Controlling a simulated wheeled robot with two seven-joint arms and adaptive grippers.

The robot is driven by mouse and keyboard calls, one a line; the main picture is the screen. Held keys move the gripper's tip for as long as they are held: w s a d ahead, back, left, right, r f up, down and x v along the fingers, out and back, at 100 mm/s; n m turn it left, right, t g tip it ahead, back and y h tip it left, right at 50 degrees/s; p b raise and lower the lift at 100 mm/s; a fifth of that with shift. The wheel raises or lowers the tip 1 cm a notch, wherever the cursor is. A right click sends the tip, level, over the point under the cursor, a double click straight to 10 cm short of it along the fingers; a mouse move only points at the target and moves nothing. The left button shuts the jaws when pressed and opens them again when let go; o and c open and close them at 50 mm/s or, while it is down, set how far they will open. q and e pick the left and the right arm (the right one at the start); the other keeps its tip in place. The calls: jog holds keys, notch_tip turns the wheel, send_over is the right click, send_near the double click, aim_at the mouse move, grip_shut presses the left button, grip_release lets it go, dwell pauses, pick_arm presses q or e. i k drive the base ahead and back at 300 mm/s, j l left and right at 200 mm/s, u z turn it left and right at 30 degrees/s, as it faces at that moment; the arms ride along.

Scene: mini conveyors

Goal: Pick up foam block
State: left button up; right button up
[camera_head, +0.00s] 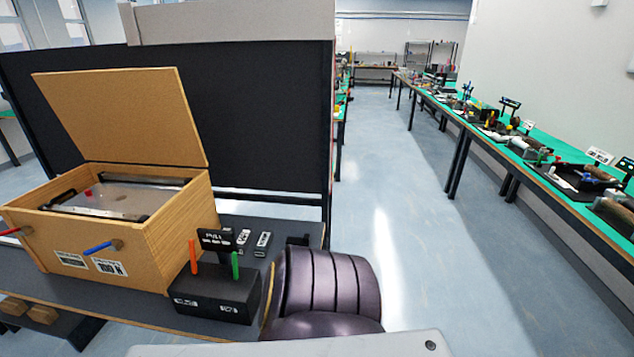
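I see no object that I can clearly identify as a foam block. Two small tan blocks lie at the lower left, one at the edge (14,306) and one beside it (43,313); I cannot tell their material. Neither of my grippers is in view. A wooden box (185,222) with its lid (120,115) raised stands on the dark table at the left. Inside it is a pale surface with a small red spot; the depth of the box is partly hidden by its walls.
A black box with an orange and a green stick (215,295) stands right of the wooden box. Small labelled pieces (262,243) lie behind it. A black partition (270,120) closes the back. A long green-topped bench (560,160) runs along the right; the floor (440,240) between is clear.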

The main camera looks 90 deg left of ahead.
aim_at(260, 250)
jog(key=i+u, duration=0.35)
jog(key=i+l+u, duration=0.1)
jog(key=i+u, duration=0.5)
jog(key=u, duration=0.2)
jog(key=i+l+u, duration=0.1)
jog(key=u, duration=0.3)
jog(key=i+l+u, duration=0.2)
jog(key=u, duration=0.2)
jog(key=i+l+u, duration=0.2)
jog(key=u, duration=0.25)
jog(key=i, duration=0.05)
